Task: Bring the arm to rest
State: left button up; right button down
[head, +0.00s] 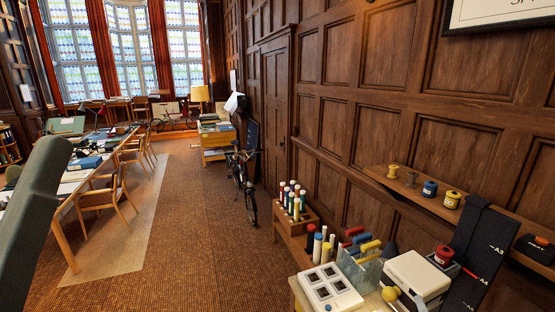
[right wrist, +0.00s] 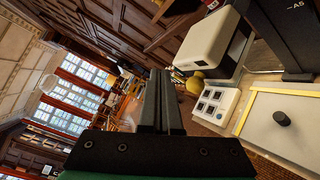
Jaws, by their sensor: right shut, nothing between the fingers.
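My right gripper (right wrist: 158,100) shows in the right wrist view, with its two dark fingers together and nothing between them. It is in free air, and the furniture lies beyond its tips. I cannot make out its fingers in the head view. A grey-green link of my own arm fills the left edge of the head view. No fingers of my left gripper show in either view.
At the lower right stand a white box-shaped device (head: 415,272), a white panel with four dark squares (head: 328,291) and a yellow ball (head: 390,294). A rack (head: 292,220) holds several tubes. A bicycle (head: 240,183) stands by the panelled wall. The middle floor (head: 190,235) is clear.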

jog(key=s+a+r+m+t+y+p, duration=0.1)
jog(key=a+r+m+t, duration=0.15)
jog(key=r, duration=0.75)
jog(key=s+a+r+m+t+y+p, duration=0.15)
jog(key=a+r, duration=0.25)
jog(key=r, duration=0.6)
jog(key=s+a+r+m+t, duration=0.1)
jog(key=s+a+r+t, duration=0.15)
jog(key=r, duration=0.75)
jog(key=s+a+r+m+t+y, duration=0.3)
jog(key=s+a+r+m+t, duration=0.1)
jog(key=s+r+m, duration=0.9)
jog(key=r+m+p, duration=0.1)
jog(key=m, duration=0.1)
jog(key=shift+s+r+m, duration=0.2)
jog(key=shift+s+m, duration=0.2)
jog(key=shift+a+f, duration=0.1)
notch_tip(320, 180, down, 41)
jog(key=b, duration=4.1)
jog(key=shift+r, duration=0.2)
